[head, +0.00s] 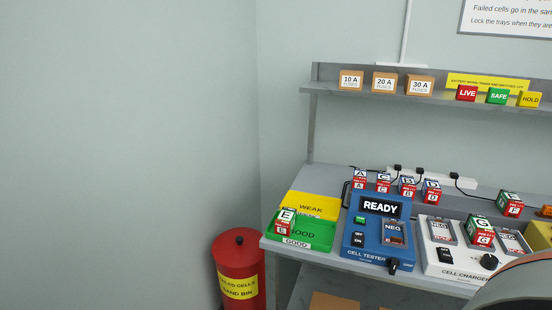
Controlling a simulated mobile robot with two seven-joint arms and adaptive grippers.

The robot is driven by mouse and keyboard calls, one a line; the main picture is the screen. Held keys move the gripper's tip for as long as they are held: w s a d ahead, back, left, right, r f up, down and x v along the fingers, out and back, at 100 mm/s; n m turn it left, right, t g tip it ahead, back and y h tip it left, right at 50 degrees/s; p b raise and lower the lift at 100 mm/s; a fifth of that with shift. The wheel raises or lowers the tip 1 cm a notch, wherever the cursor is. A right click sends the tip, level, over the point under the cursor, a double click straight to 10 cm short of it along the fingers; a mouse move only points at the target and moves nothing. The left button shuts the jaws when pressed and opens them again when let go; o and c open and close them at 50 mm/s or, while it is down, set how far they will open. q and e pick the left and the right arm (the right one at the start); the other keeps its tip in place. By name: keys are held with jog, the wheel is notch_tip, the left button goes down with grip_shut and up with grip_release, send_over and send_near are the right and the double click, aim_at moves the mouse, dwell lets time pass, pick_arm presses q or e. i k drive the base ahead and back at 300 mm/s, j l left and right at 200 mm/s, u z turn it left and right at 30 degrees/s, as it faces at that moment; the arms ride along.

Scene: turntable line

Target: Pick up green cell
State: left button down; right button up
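Three cells with green upper parts and red-and-white lower parts show in the head view. Cell E (286,219) is at the left end of the green GOOD tray (318,235). Cell G (481,229) is at the white cell charger (460,262), between its NEG-marked slots; I cannot tell if it is seated in one. Cell F (509,204) stands at the back right of the bench. Neither of my grippers is in view.
Blue-and-red cells A, B, C and D (383,183) stand behind the blue cell tester (368,245), which reads READY. A yellow WEAK tray (311,206) lies behind the green one. A red sand bin (237,265) stands left. A shelf (430,93) overhangs the bench.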

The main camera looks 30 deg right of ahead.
aim_at(478, 230)
jog(key=z, duration=2.35)
jog(key=i+l+z, duration=0.2)
jog(key=i+l, duration=0.1)
